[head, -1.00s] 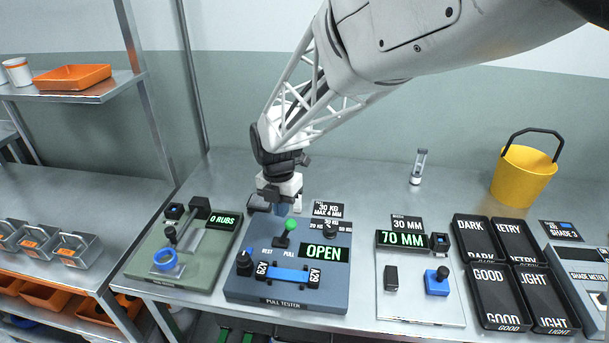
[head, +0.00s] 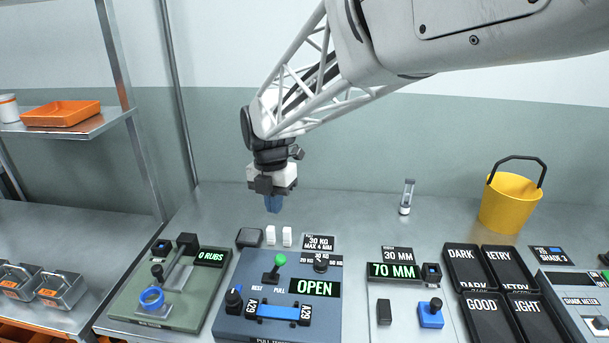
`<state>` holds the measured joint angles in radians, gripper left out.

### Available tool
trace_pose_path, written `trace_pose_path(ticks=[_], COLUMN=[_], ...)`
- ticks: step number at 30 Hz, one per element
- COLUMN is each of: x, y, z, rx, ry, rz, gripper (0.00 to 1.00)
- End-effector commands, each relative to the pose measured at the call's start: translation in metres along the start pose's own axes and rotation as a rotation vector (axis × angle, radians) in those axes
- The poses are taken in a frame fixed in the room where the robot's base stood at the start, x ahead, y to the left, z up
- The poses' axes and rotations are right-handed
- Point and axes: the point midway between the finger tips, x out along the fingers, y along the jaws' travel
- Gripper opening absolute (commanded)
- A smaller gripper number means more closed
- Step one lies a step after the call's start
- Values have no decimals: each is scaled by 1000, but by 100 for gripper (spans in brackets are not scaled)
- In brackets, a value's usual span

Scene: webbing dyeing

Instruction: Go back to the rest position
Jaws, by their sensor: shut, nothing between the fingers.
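My gripper (head: 273,203) hangs fingers down above the back of the bench, behind the pull tester.
Two small white blocks (head: 271,235) and a dark block (head: 249,238) stand behind the tester. A rub tester (head: 125,301) is at left. A 70 MM gauge (head: 394,271), black trays (head: 477,256), a vial (head: 407,197) and a yellow bucket (head: 508,203) are at right.

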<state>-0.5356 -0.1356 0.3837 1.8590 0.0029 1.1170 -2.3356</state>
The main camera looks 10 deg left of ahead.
Motion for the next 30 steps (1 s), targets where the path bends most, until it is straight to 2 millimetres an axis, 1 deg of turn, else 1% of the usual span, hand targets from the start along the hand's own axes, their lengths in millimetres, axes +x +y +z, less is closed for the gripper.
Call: trace_pose_path(ticks=[11, 14, 17, 20, 23, 30], x=[0, -2, -4, -8, -14, -24], y=[-1, -6, -16, -32, -55, -120], z=[0, 0, 0, 0, -1, -10], rx=[5, 31, 87, 183, 316, 715], ry=[0, -2, -5, -12, -20, -34], rz=[0, 3, 8, 17, 31, 73], gripper=[0, 0, 0, 0, 0, 0])
